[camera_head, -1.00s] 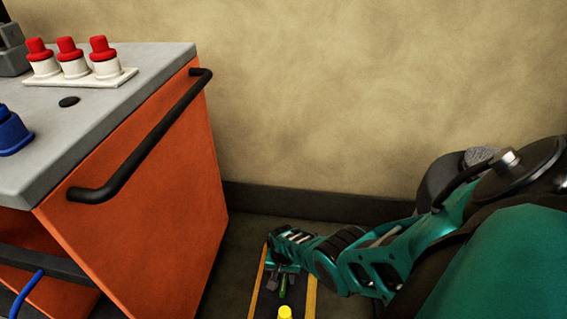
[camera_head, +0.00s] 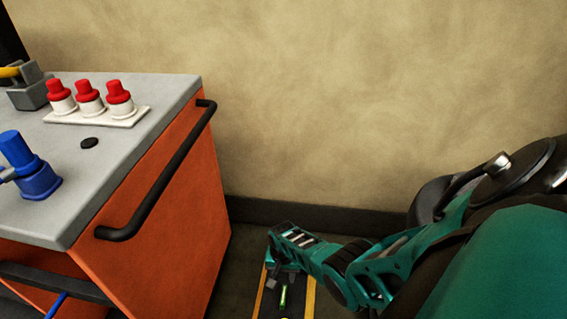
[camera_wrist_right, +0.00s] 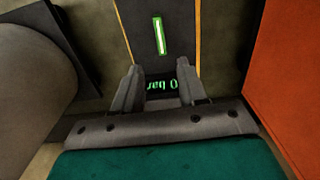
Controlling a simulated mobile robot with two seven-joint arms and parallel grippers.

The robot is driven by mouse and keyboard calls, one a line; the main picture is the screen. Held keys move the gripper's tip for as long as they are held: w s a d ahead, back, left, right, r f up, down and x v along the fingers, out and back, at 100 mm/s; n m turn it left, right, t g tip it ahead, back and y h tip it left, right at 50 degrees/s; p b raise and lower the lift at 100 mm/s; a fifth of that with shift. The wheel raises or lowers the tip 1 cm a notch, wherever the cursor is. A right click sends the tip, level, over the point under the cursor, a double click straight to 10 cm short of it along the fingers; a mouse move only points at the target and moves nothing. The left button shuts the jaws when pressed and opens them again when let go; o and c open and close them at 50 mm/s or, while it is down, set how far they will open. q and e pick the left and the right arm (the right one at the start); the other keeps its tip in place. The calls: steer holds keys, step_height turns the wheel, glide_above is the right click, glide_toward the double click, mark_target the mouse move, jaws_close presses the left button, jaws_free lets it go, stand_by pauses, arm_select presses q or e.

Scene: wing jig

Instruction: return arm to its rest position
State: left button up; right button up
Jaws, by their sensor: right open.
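My right arm comes in from the right in the head view and reaches down low beside the orange cart. My right gripper (camera_head: 279,284) is at its lower end, above a dark floor strip with yellow edges. In the right wrist view the two fingers of the right gripper (camera_wrist_right: 160,82) stand apart with nothing held between them. Green glowing marks that look like text show beyond the fingers, and a green bar (camera_wrist_right: 159,36) lies farther along the strip. My left gripper is in neither view.
The orange cart (camera_head: 170,215) with a black handle (camera_head: 160,178) stands left of the arm. On its grey top are several red-capped white bottles (camera_head: 90,95) and a blue fixture (camera_head: 33,172). A beige wall (camera_head: 380,90) closes off the back.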

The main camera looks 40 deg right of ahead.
arm_select(q)
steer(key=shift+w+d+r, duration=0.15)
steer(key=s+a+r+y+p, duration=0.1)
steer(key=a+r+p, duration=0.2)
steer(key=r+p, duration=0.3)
steer(key=p, duration=0.4)
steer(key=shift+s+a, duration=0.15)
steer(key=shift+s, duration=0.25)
arm_select(e)
steer(key=s+a+r+n+t, duration=0.2)
steer(key=a+r+n+t, duration=0.1)
steer(key=r, duration=0.6)
steer(key=s+a+r+n+t+y, duration=0.1)
steer(key=s+a+r+n+t, duration=0.2)
steer(key=a+r, duration=0.4)
steer(key=s+a+r+n+t+y, duration=0.1)
steer(key=s+a+r+n+t, duration=0.2)
steer(key=r, duration=1)
steer(key=a+n+t, duration=0.1)
steer(key=a+n, duration=0.1)
steer(key=n, duration=0.1)
steer(key=shift+s+a+n+t, duration=0.15)
steer(key=shift+a+n+t, duration=0.15)
steer(key=shift+a+t, duration=0.1)
